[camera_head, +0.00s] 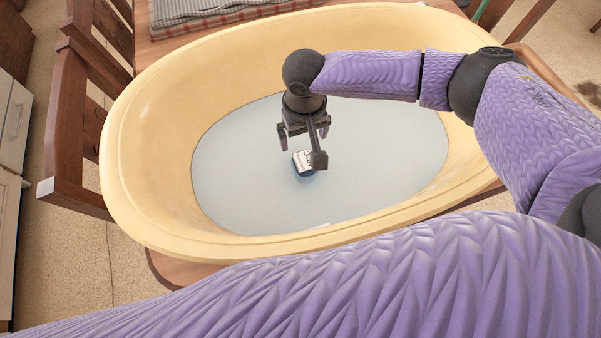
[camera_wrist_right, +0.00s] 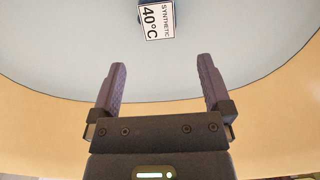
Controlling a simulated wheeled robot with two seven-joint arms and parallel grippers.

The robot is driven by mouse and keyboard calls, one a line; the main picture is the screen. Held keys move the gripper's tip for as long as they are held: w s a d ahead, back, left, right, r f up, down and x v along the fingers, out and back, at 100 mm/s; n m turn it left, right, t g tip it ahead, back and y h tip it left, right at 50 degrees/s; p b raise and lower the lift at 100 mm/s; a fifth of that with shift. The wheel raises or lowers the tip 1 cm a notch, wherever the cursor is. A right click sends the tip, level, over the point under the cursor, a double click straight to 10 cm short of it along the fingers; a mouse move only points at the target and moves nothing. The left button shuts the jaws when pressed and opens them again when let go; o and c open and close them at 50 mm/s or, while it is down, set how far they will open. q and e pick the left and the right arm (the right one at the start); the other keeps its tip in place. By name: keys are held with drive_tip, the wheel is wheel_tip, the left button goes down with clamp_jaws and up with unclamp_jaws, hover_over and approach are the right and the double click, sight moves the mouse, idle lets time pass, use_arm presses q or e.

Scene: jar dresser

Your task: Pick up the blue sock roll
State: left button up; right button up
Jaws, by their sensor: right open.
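A small blue item with a white label, which I take as the blue sock roll (camera_head: 301,164), lies on the pale blue-grey floor of a yellow oval tub (camera_head: 140,130). In the right wrist view the sock roll (camera_wrist_right: 156,20) sits at the top edge, partly cut off, its label reading "SYNTHETIC 40°C" with blue at its sides. My right gripper (camera_head: 304,142) is inside the tub above it, pointing down, and partly covers it in the head view. Its fingers (camera_wrist_right: 162,66) are apart with nothing between them; the sock roll shows beyond the fingertips. My left gripper is out of view.
The tub's raised rim and sloping walls surround the gripper. The tub stands on a brown wooden table (camera_head: 165,268). Folded checked cloth (camera_head: 225,22) lies behind it. A wooden chair (camera_head: 75,150) is at the left. The tub floor around the sock roll is mostly clear.

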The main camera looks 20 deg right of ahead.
sight(305, 160)
wheel_tip(305, 160, down, 3)
drive_tip(key=shift+r+b, duration=0.15)
drive_tip(key=shift+b, duration=0.15)
use_arm(q)
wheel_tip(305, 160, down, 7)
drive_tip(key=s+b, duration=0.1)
drive_tip(key=b, duration=0.4)
use_arm(e)
wheel_tip(305, 160, down, 9)
drive_tip(key=shift+s+d+f, duration=0.15)
drive_tip(key=shift+f, duration=0.05)
drive_tip(key=shift+p, duration=0.35)
drive_tip(key=c, duration=1)
drive_tip(key=shift+o, duration=0.2)
wheel_tip(305, 160, up, 11)
drive_tip(key=p, duration=0.5)
use_arm(q)
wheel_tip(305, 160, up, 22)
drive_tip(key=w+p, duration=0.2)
drive_tip(key=p, duration=1.4)
drive_tip(key=shift+p, duration=0.35)
use_arm(e)
wheel_tip(305, 160, up, 17)
drive_tip(key=shift+w+r, duration=0.2)
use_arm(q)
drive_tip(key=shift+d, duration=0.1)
